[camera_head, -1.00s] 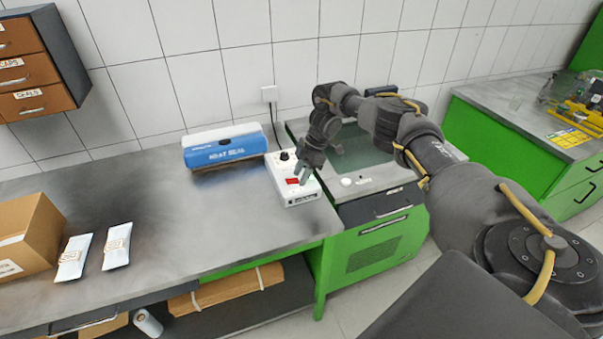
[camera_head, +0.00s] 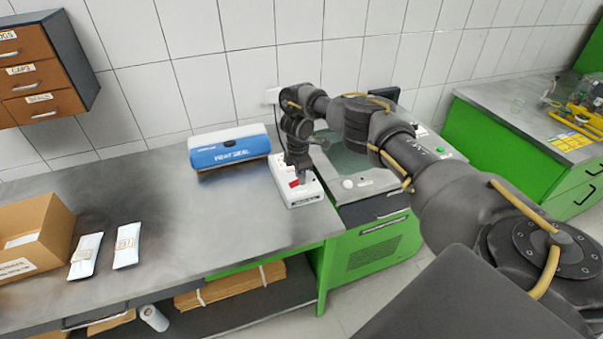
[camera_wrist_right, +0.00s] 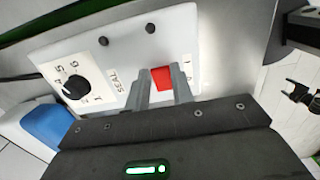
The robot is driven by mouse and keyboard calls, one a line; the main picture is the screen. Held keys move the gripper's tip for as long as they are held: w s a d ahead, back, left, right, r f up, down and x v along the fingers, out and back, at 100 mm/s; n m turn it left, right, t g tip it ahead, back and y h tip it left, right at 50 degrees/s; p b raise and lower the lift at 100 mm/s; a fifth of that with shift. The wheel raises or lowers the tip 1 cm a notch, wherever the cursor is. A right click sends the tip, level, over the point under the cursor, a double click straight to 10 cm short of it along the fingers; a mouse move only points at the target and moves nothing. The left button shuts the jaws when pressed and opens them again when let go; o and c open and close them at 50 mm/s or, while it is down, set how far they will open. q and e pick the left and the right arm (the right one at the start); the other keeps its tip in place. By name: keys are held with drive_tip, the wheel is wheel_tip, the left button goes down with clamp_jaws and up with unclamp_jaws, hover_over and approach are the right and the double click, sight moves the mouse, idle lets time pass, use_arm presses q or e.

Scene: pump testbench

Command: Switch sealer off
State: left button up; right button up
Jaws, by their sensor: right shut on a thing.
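The white control box (camera_head: 309,201) stands on the bench to the right of the blue heat sealer (camera_head: 230,151). Its red switch (camera_head: 294,184) shows beside my right gripper (camera_head: 301,179), which points down at the box. In the right wrist view the red switch (camera_wrist_right: 162,78) lies between the two fingers of my right gripper (camera_wrist_right: 162,85), which is shut on it. A dial (camera_wrist_right: 75,88) with numbers and a "SEAL" label are on the same white panel. The switch's position is hard to tell. My left gripper is not in view.
A green cabinet unit (camera_head: 375,250) with a glass-like top panel stands right of the box. Two white pouches (camera_head: 127,246) and a cardboard box (camera_head: 38,232) lie on the left of the bench. Drawers (camera_head: 38,75) hang at upper left. The middle of the bench is clear.

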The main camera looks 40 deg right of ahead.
drive_tip(key=o, duration=1)
drive_tip(key=r+p, duration=0.1)
drive_tip(key=r, duration=0.4)
drive_tip(key=r+p, duration=0.1)
drive_tip(key=r, duration=0.4)
drive_tip(key=shift+w+a+r, duration=0.1)
drive_tip(key=shift+a+r, duration=0.1)
drive_tip(key=shift+r, duration=0.2)
